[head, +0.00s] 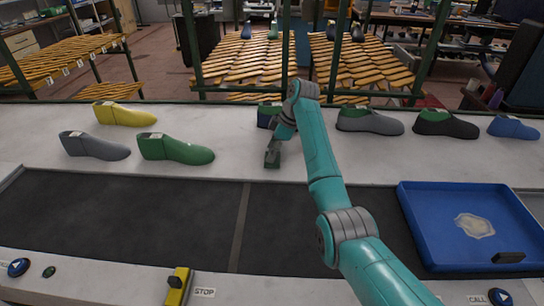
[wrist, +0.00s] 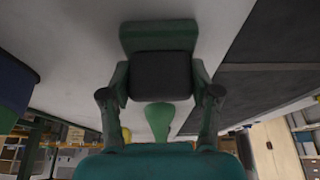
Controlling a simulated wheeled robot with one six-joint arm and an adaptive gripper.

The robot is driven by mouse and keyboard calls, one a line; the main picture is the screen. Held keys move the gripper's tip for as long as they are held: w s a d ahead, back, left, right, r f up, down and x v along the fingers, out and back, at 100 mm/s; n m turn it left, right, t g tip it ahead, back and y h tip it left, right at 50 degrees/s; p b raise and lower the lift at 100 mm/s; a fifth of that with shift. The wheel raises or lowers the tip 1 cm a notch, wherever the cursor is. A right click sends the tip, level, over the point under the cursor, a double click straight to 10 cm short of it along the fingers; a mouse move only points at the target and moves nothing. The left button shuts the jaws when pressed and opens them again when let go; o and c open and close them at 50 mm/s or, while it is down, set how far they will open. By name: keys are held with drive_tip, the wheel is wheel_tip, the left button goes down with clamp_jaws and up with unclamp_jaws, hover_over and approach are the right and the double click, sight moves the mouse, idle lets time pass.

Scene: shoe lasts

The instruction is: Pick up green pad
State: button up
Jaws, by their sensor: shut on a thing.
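The green pad (wrist: 160,35) is a small block, green on one part with a dark, nearly black face towards the wrist camera. My gripper (wrist: 160,82) is shut on it, with one finger on each side. In the head view, the green pad (head: 272,160) shows at the lower end of my gripper (head: 273,147), over the pale counter behind the dark belt. I cannot tell whether it touches the counter.
Left of my gripper stand green (head: 176,149), grey (head: 95,146) and yellow (head: 124,114) lasts. A dark blue-and-green last (head: 264,117) is partly hidden behind my arm. More lasts stand at right. A blue tray (head: 409,221) lies at front right.

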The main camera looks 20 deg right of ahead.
wheel_tip(320, 180, up, 10)
idle(0.6)
